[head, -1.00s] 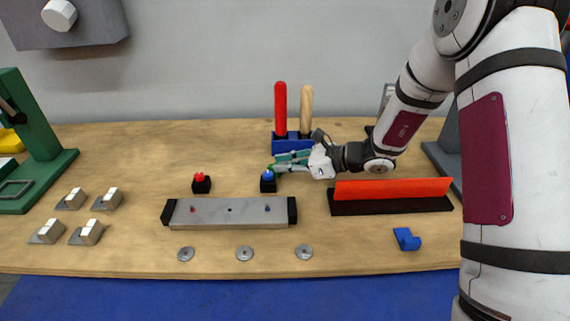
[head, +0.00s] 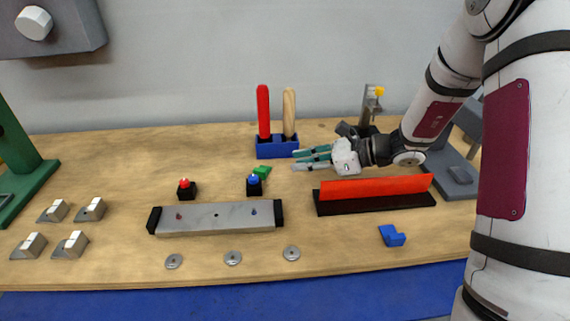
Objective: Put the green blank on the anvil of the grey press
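The green blank (head: 262,171) lies on the wooden bench just behind the blue button, which hides part of it. My gripper (head: 298,160) is to the right of the blank, low over the bench, with its teal fingers pointing left. The fingers are apart with nothing visible between them, and there is a gap between them and the blank. The grey press (head: 450,187) stands at the right, its base partly showing. My arm hides much of its upright. A small darker grey block, perhaps the anvil (head: 460,174), sits on the base.
A blue button (head: 254,185) and red button (head: 186,188) stand behind a grey bar fixture (head: 215,218). A blue holder (head: 277,147) with two handles is behind my gripper. An orange fence (head: 376,188) on a black base lies in front. A green press (head: 30,180) stands left.

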